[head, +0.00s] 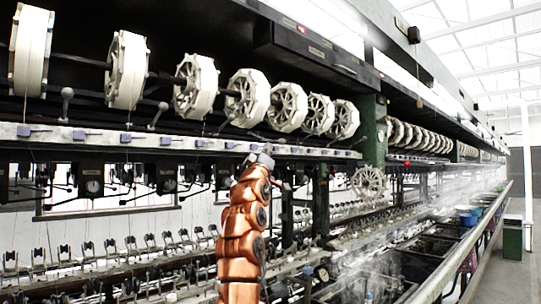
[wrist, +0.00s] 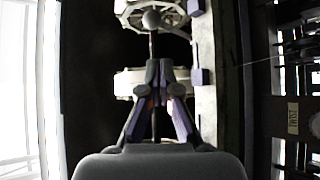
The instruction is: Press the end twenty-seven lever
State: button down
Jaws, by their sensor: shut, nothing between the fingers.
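In the head view my gripper (head: 266,158) is a small grey shape at the top of my copper arm, by the pale rail (head: 190,143). Small blue-purple levers (head: 80,135) sit along this rail. Two ball-topped levers, one at the left (head: 67,93), rise above it. No number twenty-seven is readable.
White reels (head: 248,98) hang in a row above the rail. A green post (head: 374,132) stands right of my arm. Steaming basins (head: 370,270) line the lower right. In the wrist view, a blue-purple block (wrist: 200,77) sits on the rail right of my fingers.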

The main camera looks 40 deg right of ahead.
jog(key=shift+s+a+f+b, duration=0.3)
jog(key=shift+a+f+b, duration=0.5)
jog(key=shift+a+b, duration=0.1)
dwell(0.4)
